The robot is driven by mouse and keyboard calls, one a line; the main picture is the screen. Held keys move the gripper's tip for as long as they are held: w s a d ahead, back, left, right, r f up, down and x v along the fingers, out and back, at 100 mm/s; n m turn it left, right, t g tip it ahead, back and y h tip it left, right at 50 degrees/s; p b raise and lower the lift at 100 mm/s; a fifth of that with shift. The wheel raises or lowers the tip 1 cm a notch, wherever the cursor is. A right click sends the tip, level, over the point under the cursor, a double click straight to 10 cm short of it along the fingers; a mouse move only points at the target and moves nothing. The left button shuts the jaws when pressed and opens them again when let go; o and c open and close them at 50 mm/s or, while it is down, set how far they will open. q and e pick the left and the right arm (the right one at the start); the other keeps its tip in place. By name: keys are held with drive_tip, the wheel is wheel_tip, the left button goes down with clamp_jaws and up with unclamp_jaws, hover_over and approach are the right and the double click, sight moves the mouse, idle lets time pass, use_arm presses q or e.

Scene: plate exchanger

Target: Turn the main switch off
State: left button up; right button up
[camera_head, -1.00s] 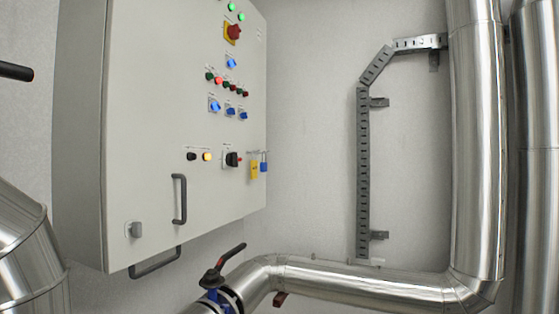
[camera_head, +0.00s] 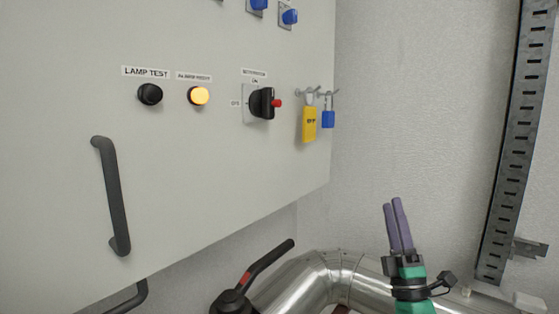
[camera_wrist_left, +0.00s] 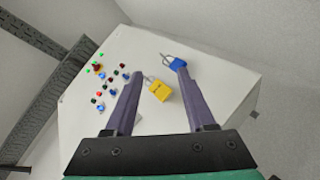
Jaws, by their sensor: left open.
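A black rotary switch (camera_head: 262,103) with a red tip sits on the pale cabinet front (camera_head: 200,170) in the head view. Its plate has ON above and OFF at the left, and its grip stands roughly upright, towards ON. The small label above it is not clearly readable. A red knob on a yellow plate (camera_wrist_left: 98,68) shows small in the wrist view, higher on the cabinet. My left gripper (camera_head: 392,202) is open and empty, right of and below the black switch, apart from the cabinet. In the wrist view its fingers (camera_wrist_left: 160,72) point towards the cabinet.
A yellow padlock (camera_head: 309,124) and a blue padlock (camera_head: 328,119) hang right of the black switch. A cabinet handle (camera_head: 112,197), a black valve lever (camera_head: 266,264) and a metal pipe (camera_head: 318,280) lie lower. The wall between cabinet and slotted rail (camera_head: 514,145) is clear.

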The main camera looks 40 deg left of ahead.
use_arm(q)
drive_tip(key=s+a+r+n+g+y, duration=0.2)
drive_tip(key=s+r+n+g+y, duration=0.5)
drive_tip(key=r+n+g, duration=0.7)
drive_tip(key=n+g+h, duration=0.5)
drive_tip(key=n+g, duration=0.2)
drive_tip(key=n, duration=0.4)
approach(280, 106)
drive_tip(key=p+x, duration=0.7)
drive_tip(key=x, duration=0.2)
drive_tip(key=shift+s+a+r, duration=0.1)
drive_tip(key=shift+a+r, duration=0.1)
drive_tip(key=shift+r, duration=0.1)
drive_tip(key=shift+a, duration=0.5)
drive_tip(key=shift+d, duration=0.1)
clamp_jaws()
